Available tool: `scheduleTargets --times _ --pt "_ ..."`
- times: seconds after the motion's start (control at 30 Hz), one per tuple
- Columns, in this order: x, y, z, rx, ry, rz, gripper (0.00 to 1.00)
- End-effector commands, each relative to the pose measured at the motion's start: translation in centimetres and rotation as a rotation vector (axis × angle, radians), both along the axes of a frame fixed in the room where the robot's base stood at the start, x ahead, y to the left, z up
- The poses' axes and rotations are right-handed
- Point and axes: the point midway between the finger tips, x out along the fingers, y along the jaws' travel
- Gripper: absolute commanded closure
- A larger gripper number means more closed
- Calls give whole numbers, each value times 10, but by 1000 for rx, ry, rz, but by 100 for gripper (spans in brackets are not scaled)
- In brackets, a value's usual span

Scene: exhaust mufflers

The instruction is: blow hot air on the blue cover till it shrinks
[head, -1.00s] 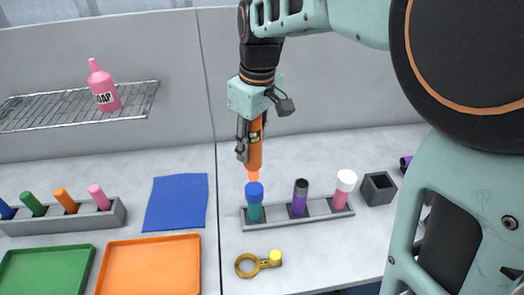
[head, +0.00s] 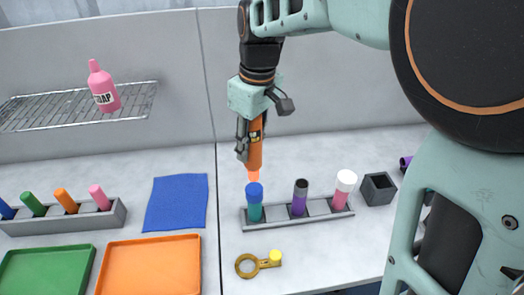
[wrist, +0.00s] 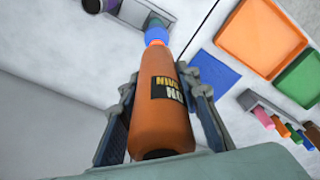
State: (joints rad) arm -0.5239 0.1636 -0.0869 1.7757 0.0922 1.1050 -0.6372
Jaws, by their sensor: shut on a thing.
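The blue cover (head: 254,191) sits on top of a teal bottle (head: 254,212) standing upright at the left end of a grey rack. My gripper (head: 249,150) is shut on an orange hot-air tool (head: 255,150), held upright with its nozzle down. The glowing orange-red tip (head: 254,175) is just above the blue cover. In the wrist view the orange tool (wrist: 162,105) lies between both fingers, and the blue cover (wrist: 156,35) shows beyond its nozzle. I cannot tell whether the cover has shrunk.
The grey rack (head: 272,221) also holds a purple bottle (head: 300,198) with a dark cap and a pink one with a white cap (head: 345,181). A brass ring tool (head: 257,264) lies in front. A blue cloth (head: 176,202) lies left.

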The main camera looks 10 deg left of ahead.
Motion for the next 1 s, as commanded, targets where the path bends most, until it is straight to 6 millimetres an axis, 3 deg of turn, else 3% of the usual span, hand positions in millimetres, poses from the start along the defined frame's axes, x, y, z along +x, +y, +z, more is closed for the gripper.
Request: scheduleTargets --times 1.0 --pt "1 0 100 2 -3 0 91"
